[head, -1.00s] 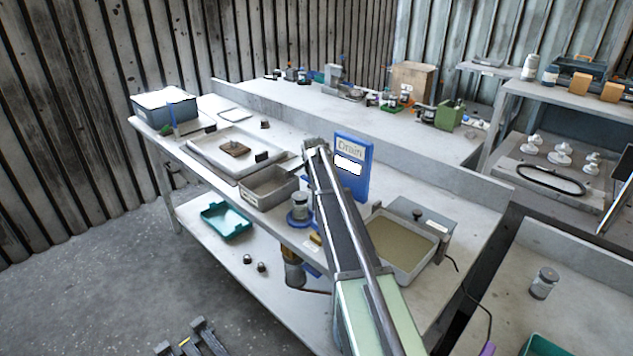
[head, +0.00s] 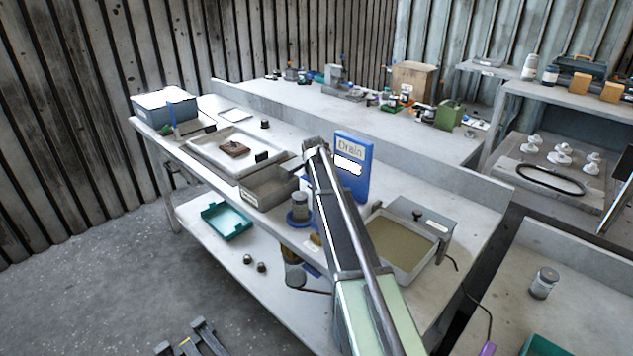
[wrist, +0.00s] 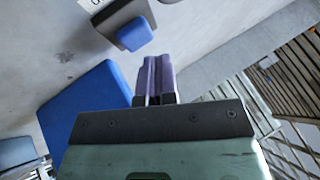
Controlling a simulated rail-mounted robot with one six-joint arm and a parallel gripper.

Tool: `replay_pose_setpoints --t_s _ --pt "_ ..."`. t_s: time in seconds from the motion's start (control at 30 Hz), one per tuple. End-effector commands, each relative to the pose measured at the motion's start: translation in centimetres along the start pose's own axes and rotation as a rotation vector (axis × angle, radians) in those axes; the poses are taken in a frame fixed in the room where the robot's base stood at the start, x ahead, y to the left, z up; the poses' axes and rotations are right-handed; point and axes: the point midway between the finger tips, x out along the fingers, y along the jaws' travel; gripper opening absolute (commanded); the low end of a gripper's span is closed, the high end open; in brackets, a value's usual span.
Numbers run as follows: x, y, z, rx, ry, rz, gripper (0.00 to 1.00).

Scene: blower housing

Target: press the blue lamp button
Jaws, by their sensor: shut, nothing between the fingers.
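A blue square button cap (wrist: 134,34) on a dark grey housing shows at the top of the wrist view, with part of a white label beside it. My gripper (wrist: 154,60) shows as two purple fingers side by side, shut and empty. In the picture the fingertips are just below and to the right of the blue cap, apart from it. I cannot make out the button or my fingertips in the head view, where my arm reaches over the bench beside the blue Drain sign (head: 352,150).
A large blue panel (wrist: 85,115) stands left of my fingers in the wrist view. Bare bench lies right of the sign.

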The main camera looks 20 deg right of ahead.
Motion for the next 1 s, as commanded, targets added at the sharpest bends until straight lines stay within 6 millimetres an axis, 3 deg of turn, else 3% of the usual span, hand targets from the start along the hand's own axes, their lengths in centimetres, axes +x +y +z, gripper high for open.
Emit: replay_pose_setpoints --t_s 1.0 --pt "1.12 0.6 0.6 0.0 0.0 0.0 0.0"
